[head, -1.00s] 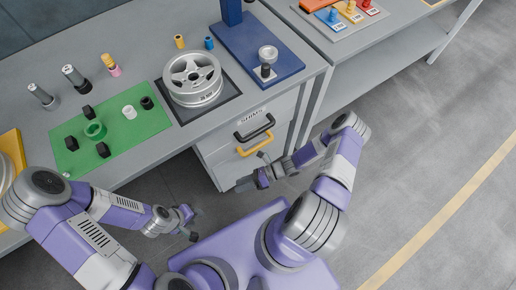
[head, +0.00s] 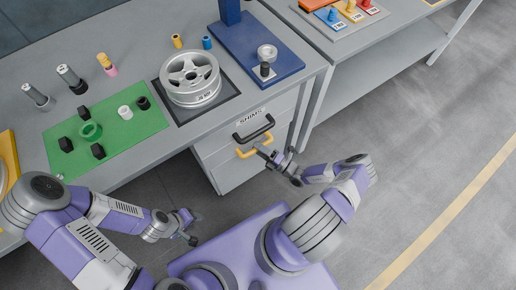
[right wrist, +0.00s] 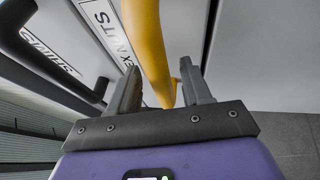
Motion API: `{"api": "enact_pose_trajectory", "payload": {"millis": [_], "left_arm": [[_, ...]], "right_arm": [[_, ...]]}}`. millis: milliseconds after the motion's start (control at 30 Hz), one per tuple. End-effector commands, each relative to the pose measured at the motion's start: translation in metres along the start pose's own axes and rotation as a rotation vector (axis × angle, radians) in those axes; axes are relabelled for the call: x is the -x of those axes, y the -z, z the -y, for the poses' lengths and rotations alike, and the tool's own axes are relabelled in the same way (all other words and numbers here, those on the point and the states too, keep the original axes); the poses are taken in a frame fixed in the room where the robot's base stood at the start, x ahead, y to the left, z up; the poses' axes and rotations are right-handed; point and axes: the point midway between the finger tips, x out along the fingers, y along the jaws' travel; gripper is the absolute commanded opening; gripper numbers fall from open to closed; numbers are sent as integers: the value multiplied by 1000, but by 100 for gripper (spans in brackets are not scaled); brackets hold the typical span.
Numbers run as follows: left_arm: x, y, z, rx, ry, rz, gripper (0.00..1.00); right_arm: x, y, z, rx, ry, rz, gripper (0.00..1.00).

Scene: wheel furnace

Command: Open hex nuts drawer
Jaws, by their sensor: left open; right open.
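The lower drawer, with the yellow handle (head: 243,154), is shut in the cabinet under the bench. In the right wrist view its label (right wrist: 105,22) reads partly as "X NUTS". My right gripper (head: 266,150) is at this handle and open. In the right wrist view, the yellow bar (right wrist: 146,40) runs between the two spread fingers of the gripper (right wrist: 160,85); I cannot tell whether they touch it. My left gripper (head: 190,229) is open and empty, low in front of the bench.
The black handle (head: 254,129) of the drawer labelled SHIMS is just above the yellow one and shows left in the right wrist view (right wrist: 45,70). A wheel (head: 190,78), a green mat (head: 118,133) and a blue stand (head: 237,40) are on the bench. Floor right of the cabinet is clear.

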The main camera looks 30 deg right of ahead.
Motion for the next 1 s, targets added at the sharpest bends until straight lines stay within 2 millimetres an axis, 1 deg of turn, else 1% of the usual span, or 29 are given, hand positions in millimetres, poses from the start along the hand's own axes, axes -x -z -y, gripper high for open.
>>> {"api": "enact_pose_trajectory", "payload": {"millis": [100,333,600,633,667,1000], "left_arm": [[0,0,0,0,0,0,43],[0,0,0,0,0,0,43],[0,0,0,0,0,0,43],[0,0,0,0,0,0,43],[0,0,0,0,0,0,43],[0,0,0,0,0,0,43]], "right_arm": [[-5,1,0,0,1,-1,48],[-6,0,0,1,2,-1,48],[-5,0,0,1,2,-1,7],[-5,0,0,1,2,-1,3],[-5,0,0,1,2,-1,0],[-4,2,0,1,2,-5,0]]}}
